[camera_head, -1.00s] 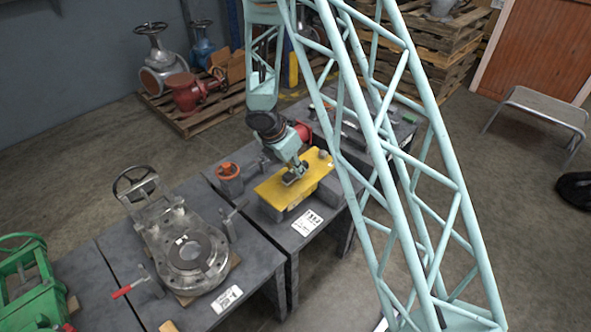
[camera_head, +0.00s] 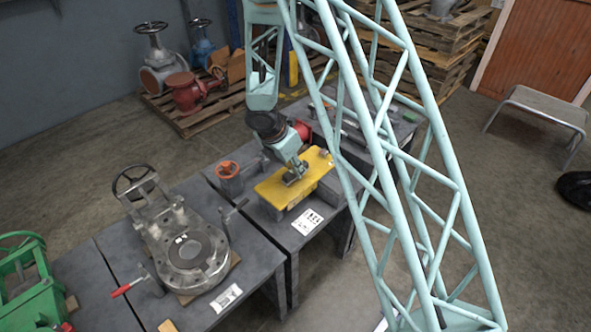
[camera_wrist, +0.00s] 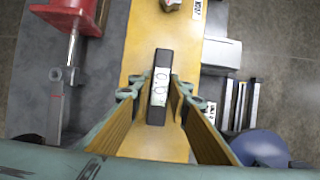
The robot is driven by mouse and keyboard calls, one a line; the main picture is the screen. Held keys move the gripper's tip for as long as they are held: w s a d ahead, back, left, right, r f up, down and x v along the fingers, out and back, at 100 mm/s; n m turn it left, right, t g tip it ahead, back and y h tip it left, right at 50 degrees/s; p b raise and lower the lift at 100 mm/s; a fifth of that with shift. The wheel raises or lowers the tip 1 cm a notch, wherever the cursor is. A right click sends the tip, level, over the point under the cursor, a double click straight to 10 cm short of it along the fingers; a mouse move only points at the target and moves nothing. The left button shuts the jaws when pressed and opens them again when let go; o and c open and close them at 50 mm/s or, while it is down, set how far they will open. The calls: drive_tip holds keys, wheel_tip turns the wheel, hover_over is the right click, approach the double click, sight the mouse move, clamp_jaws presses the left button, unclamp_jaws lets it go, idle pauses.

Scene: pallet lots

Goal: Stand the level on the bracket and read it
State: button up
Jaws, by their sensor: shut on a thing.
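The level (camera_wrist: 160,88) is a small dark block with a white display that appears to read 0.0. It lies between the fingers of my gripper (camera_wrist: 158,95), which is shut on it. In the wrist view the level is over the yellow bracket (camera_wrist: 150,40), lined up with its length. In the head view my gripper (camera_head: 294,176) is low over the yellow bracket (camera_head: 272,191), near its middle. The level is small and mostly covered there. I cannot tell whether its underside touches the bracket.
A grey valve with a round flange (camera_head: 190,252) stands on the bench to the left. An orange handwheel (camera_head: 227,169) stands beside the bracket. A red part (camera_wrist: 70,15) is at upper left in the wrist view. The floor in front is clear.

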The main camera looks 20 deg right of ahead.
drive_tip(key=o, duration=1)
drive_tip(key=shift+v, duration=5.95)
drive_tip(key=shift+r, duration=0.15)
